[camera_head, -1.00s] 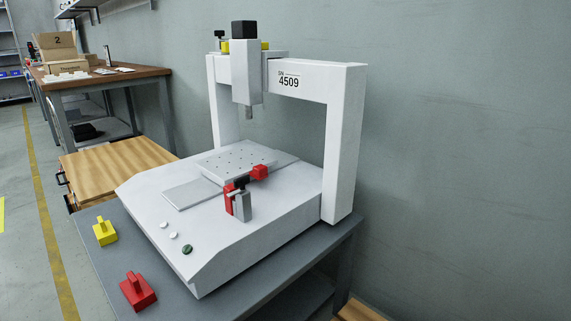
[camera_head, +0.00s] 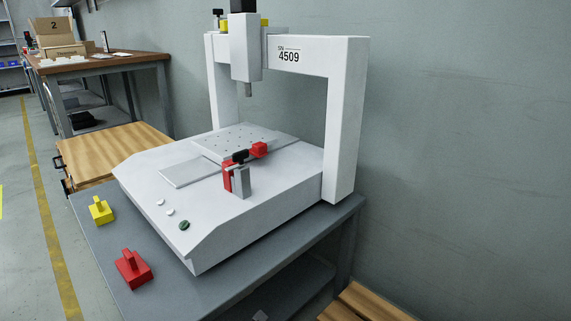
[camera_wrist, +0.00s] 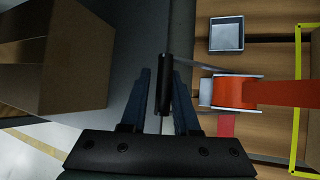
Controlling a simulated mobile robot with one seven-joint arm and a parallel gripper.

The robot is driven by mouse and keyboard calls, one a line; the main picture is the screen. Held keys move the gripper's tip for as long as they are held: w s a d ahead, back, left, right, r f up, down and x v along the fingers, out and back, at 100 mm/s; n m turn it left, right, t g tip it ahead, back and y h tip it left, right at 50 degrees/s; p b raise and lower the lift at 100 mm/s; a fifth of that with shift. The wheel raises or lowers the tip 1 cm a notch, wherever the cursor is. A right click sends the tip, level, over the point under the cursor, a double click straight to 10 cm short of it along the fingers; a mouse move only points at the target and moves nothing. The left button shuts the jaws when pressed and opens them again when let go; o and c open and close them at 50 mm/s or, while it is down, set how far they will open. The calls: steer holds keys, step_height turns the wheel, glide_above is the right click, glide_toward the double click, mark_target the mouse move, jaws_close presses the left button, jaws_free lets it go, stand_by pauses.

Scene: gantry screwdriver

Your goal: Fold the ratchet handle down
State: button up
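In the wrist view, a wide orange strap (camera_wrist: 290,94) runs in from the right to a metal ratchet (camera_wrist: 207,92) wrapped with orange webbing. A narrow grey metal piece reaches from it to a slim black bar (camera_wrist: 164,88), which looks like the ratchet handle. My gripper (camera_wrist: 162,88) has its two dark blue fingers apart, one on each side of this bar. A gap shows at the left finger; contact at the right finger is unclear. My gripper and the strap are outside the head view.
In the wrist view are a cardboard box (camera_wrist: 62,55), a small grey tray (camera_wrist: 226,33), wooden slats and a yellow outline (camera_wrist: 298,92). The head view shows a white gantry machine (camera_head: 345,120) with a red clamp (camera_head: 228,176) on a grey bench (camera_head: 215,285), and wooden slats (camera_head: 365,302) below right.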

steer(key=shift+w+a+f, duration=0.25)
steer(key=shift+f, duration=0.1)
steer(key=b, duration=0.1)
steer(key=f+b, duration=0.1)
steer(key=a+f, duration=0.1)
steer(key=shift+w+f+y+b, duration=0.25)
steer(key=shift+w+y+b, duration=0.05)
steer(key=shift+w+b, duration=0.1)
steer(key=shift+o, duration=1.1)
